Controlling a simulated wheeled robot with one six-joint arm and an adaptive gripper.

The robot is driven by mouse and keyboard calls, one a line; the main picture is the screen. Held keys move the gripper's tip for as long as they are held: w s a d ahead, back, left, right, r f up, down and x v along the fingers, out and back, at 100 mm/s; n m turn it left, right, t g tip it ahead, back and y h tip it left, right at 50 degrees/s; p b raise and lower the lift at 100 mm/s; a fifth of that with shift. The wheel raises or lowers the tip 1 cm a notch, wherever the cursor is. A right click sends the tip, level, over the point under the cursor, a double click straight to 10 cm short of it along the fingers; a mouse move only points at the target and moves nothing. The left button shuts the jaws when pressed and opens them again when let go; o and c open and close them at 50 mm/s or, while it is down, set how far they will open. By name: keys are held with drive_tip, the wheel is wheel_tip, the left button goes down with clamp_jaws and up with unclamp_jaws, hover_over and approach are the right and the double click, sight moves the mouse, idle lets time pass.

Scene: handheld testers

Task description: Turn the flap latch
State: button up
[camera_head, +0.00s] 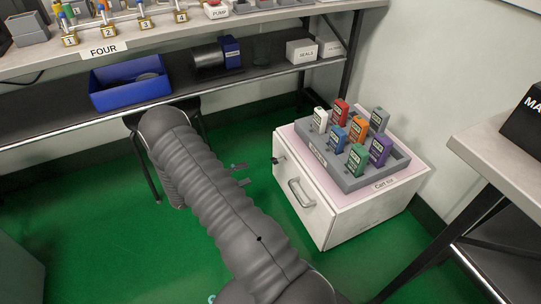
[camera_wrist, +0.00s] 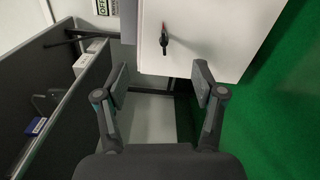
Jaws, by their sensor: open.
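A small dark latch (camera_wrist: 164,38) with a reddish part sits on the front of a white cabinet (camera_wrist: 215,35) in the wrist view, above the gap between my fingers. In the head view the latch (camera_head: 276,160) shows small and dark at the upper left of the front of the cabinet (camera_head: 330,220). My gripper (camera_wrist: 161,82) is open and empty, its two fingers apart and pointing toward the cabinet. In the head view, the fingertips of my gripper (camera_head: 241,174) show left of the latch, apart from it; my arm hides the rest. I cannot tell which way the latch is turned.
The cabinet has a drawer-like handle (camera_head: 300,194) and a grey tray (camera_head: 350,183) of several coloured testers on top. A shelf with a blue bin (camera_head: 128,100) runs along the back wall. A table (camera_head: 500,150) stands at right. Green floor (camera_head: 120,245) lies open around the cabinet.

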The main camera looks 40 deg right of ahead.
sight(274, 160)
drive_tip(key=d+n+p, duration=0.1)
drive_tip(key=d+n, duration=0.3)
drive_tip(key=n, duration=0.2)
drive_tip(key=s+d+n+p, duration=0.1)
drive_tip(key=d+n, duration=0.3)
drive_tip(key=n, duration=0.2)
drive_tip(key=d+n+p, duration=0.1)
drive_tip(key=d+n, duration=0.3)
drive_tip(key=n, duration=0.2)
drive_tip(key=shift+s+d+f, duration=0.15)
drive_tip(key=shift+d+f, duration=0.25)
drive_tip(key=c, duration=1.2)
drive_tip(key=shift+o, duration=0.2)
drive_tip(key=shift+f, duration=0.1)
